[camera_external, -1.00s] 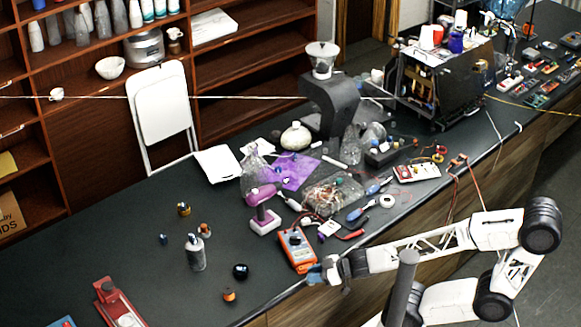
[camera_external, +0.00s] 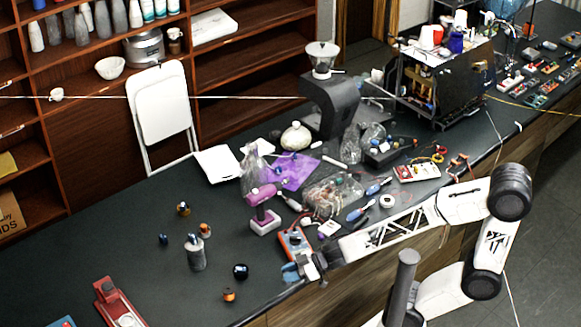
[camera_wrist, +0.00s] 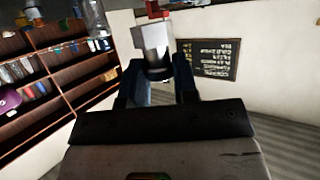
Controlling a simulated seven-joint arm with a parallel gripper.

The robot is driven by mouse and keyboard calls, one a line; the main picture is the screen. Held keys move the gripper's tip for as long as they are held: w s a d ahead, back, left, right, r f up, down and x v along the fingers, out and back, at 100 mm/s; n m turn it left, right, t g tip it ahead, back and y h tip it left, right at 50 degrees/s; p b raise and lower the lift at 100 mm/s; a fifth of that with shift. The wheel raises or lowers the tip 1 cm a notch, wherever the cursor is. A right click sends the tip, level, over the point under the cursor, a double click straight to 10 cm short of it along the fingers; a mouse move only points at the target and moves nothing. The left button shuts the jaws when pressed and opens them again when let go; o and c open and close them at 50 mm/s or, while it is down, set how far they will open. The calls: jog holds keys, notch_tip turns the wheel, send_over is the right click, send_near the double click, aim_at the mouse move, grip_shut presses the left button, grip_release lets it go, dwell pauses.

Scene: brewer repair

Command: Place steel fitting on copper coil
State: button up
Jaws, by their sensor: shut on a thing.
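My gripper (camera_external: 290,272) is low by the front edge of the dark bench in the external view, beside the orange multimeter. In the wrist view my gripper (camera_wrist: 158,76) has its two dark blue fingers shut on a shiny silver cylindrical piece, which looks like the steel fitting (camera_wrist: 154,48). A small red piece shows above it; I cannot tell whether they are joined. A small copper-orange ring, likely the copper coil (camera_external: 229,296), lies on the bench left of my gripper. Similar orange-brown pieces (camera_external: 205,231) lie farther back, so which is the coil is uncertain.
A dark round knob (camera_external: 240,271) and a grey bottle (camera_external: 196,253) stand near the orange ring. The multimeter (camera_external: 293,241) and purple tool (camera_external: 263,210) are close behind my gripper. A red device (camera_external: 118,303) is at front left. The left bench has free room.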

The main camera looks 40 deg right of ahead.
jog(key=shift+n+g+y, duration=0.5)
jog(key=shift+n+g, duration=0.3)
jog(key=shift+w+a+r, duration=0.1)
jog(key=shift+w+a, duration=0.2)
jog(key=shift+a, duration=0.45)
jog(key=shift+w+a+r, duration=0.1)
jog(key=shift+w+a, duration=0.2)
jog(key=shift+a, duration=0.45)
jog(key=shift+w+a+r, duration=0.1)
jog(key=shift+w+a, duration=0.2)
jog(key=shift+a, duration=0.45)
send_over(230, 289)
jog(key=shift+s+d+f, duration=0.2)
jog(key=shift+f, duration=0.15)
jog(key=shift+s+d+f, duration=0.15)
jog(key=shift+f, duration=0.2)
jog(key=shift+w+a, duration=0.15)
jog(key=shift+w+a+f, duration=0.15)
jog(key=shift+f, duration=1.65)
jog(key=shift+f, duration=0.1)
